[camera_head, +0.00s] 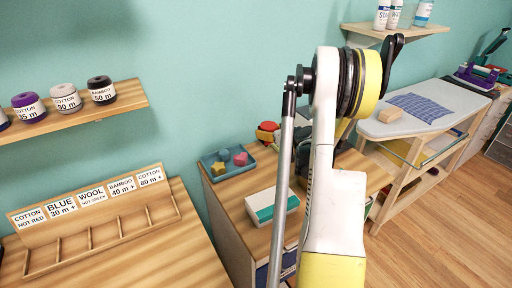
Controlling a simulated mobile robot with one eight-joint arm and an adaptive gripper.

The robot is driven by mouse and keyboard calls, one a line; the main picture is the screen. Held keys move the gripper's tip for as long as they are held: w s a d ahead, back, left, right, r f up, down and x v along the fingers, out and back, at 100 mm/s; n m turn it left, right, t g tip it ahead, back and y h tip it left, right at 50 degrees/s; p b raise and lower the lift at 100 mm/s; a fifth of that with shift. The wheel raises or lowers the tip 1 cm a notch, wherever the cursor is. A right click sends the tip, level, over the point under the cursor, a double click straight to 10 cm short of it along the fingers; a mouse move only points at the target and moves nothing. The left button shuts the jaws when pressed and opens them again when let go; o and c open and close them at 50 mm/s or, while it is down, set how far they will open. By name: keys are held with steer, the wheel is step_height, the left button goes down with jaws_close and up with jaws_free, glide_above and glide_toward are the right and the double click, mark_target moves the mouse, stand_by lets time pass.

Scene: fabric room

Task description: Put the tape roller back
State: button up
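I cannot pick out the tape roller for certain. A purple object (476,77) and a green and dark object (494,45) sit on the surface at the far right; they are too small to name surely. My white and yellow arm stands upright across the middle of the view. My gripper does not show clearly; it is hidden behind the arm or out of view, so I cannot see whether it holds anything.
A wooden table (235,215) behind my arm bears a blue tray (213,171) with coloured shapes and a white and teal box (270,206). An ironing board (385,128) bears blue cloth. Thread spools (66,98) stand on a shelf. A labelled rack (90,206) is empty.

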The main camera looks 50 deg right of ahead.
steer(key=w+f, duration=0.1)
steer(key=w, duration=0.1)
steer(key=w+a+f+b, duration=0.1)
steer(key=shift+w+a+f, duration=0.15)
steer(key=shift+w+f, duration=0.2)
steer(key=shift+w, duration=0.05)
step_height(320, 180, down, 4)
steer(key=shift+r+b, duration=0.1)
steer(key=shift+b, duration=1.15)
steer(key=shift+r, duration=0.1)
steer(key=o, duration=1.3)
